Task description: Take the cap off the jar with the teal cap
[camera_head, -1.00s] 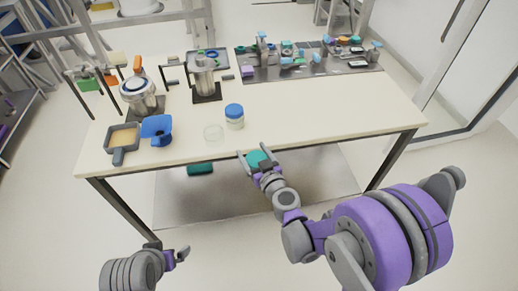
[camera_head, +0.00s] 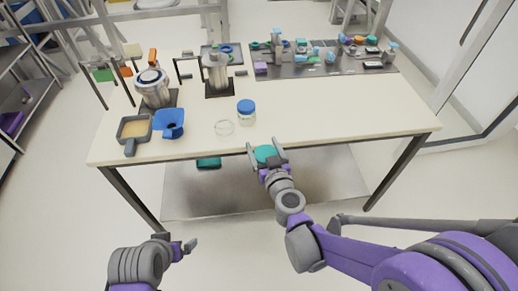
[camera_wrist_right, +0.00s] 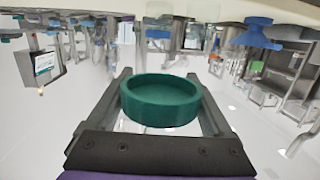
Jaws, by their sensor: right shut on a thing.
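My right gripper (camera_head: 265,149) is shut on the teal cap (camera_head: 264,155), in front of the table's near edge. In the right wrist view the teal cap (camera_wrist_right: 161,101) sits between the two fingers, its hollow side showing. I cannot make out a jar attached to it. A clear, round, uncapped glass vessel (camera_head: 224,128) stands on the table near its front edge; I cannot tell for sure that it is the jar. My left gripper (camera_head: 190,246) is low at the left, away from the table, and its opening is unclear.
A jar with a blue cap (camera_head: 246,112) stands right of the clear vessel. A blue funnel-like piece (camera_head: 169,124) and a grey pan (camera_head: 134,130) are at the left. Metal vessels stand behind. The right front of the table (camera_head: 350,122) is clear.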

